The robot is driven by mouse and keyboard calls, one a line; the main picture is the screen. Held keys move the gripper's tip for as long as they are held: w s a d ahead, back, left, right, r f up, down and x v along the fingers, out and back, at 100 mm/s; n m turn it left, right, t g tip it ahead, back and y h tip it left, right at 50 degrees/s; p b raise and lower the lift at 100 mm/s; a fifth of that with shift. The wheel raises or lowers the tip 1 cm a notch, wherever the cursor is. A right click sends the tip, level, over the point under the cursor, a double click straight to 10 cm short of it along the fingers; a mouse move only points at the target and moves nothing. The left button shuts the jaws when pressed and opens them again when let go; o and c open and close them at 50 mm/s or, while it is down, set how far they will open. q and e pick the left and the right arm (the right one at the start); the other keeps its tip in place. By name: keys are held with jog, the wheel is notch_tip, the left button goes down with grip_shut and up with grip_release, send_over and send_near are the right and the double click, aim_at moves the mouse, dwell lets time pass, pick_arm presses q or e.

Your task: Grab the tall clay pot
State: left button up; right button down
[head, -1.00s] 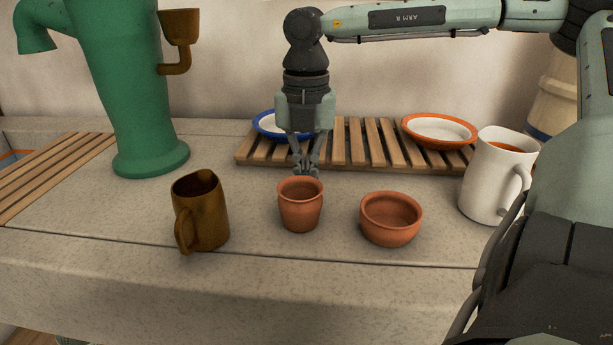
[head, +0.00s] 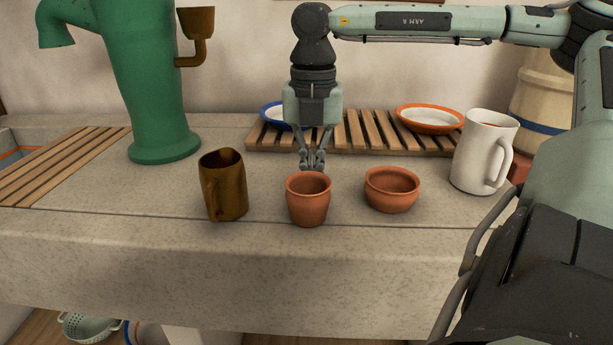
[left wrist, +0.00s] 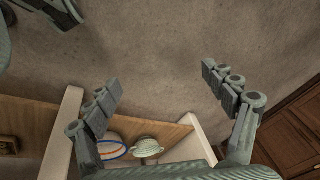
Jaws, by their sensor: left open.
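The tall clay pot (head: 308,205) stands upright and open-topped on the stone counter, between a brown mug and a low clay bowl. My right gripper (head: 312,168) points down just behind the pot's rim in the head view, with nothing seen in it. Its fingertips look close together, but I cannot tell whether they are open or shut, or how far they are from the pot. My left gripper (left wrist: 163,90) is open and empty in the left wrist view, its fingers wide apart; it is not in the head view.
The brown mug (head: 224,186) stands left of the pot, the low clay bowl (head: 392,192) right. A white pitcher (head: 483,155) is farther right. A slatted rack (head: 372,135) with plates lies behind. A green pump (head: 155,90) stands at left. The counter's front strip is clear.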

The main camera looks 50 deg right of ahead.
aim_at(311, 222)
jog(key=s+a+b, duration=0.2)
jog(key=s+a, duration=0.2)
jog(key=a, duration=0.1)
jog(key=shift+s, duration=0.15)
pick_arm(q)
jog(key=a+v, duration=0.1)
jog(key=v, duration=0.5)
jog(key=shift+d+r, duration=0.3)
jog(key=shift+r, duration=0.15)
